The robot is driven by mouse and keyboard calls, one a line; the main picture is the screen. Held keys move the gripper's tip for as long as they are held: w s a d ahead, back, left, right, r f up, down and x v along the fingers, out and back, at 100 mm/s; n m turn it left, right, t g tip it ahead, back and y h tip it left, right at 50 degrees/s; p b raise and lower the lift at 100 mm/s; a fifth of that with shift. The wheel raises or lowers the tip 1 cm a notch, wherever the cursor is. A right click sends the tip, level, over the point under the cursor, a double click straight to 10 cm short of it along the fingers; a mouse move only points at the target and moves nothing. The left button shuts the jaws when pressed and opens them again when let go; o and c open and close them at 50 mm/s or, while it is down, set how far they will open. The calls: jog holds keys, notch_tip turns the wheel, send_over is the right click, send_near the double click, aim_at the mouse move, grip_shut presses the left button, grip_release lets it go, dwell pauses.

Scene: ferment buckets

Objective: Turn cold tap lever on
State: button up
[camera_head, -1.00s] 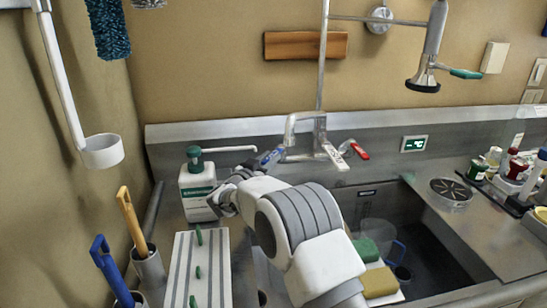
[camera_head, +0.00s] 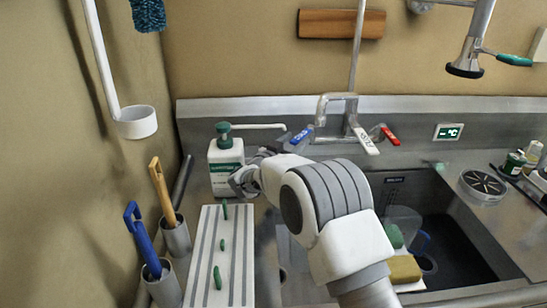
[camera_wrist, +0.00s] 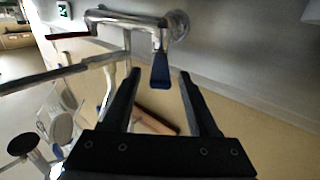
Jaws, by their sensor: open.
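The cold tap lever is blue (camera_head: 301,136) and sits on the left of the metal tap (camera_head: 338,98) at the back of the sink. A red lever (camera_head: 389,135) is on the right. In the wrist view the blue lever (camera_wrist: 160,70) shows between the two black fingertips of my gripper (camera_wrist: 159,76), with a gap on both sides. The fingers are apart and hold nothing. In the head view my gripper (camera_head: 243,180) is beside the soap bottle, left of and below the blue lever, partly hidden by my arm.
A white soap bottle (camera_head: 226,167) with a green pump stands close to my gripper; its spout reaches toward the blue lever. A striped board (camera_head: 237,262) with green pieces lies in front. The sink basin (camera_head: 455,225), with a sponge and a clear jug, is to the right.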

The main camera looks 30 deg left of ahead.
jog(key=s+a, duration=0.1)
jog(key=s, duration=1.4)
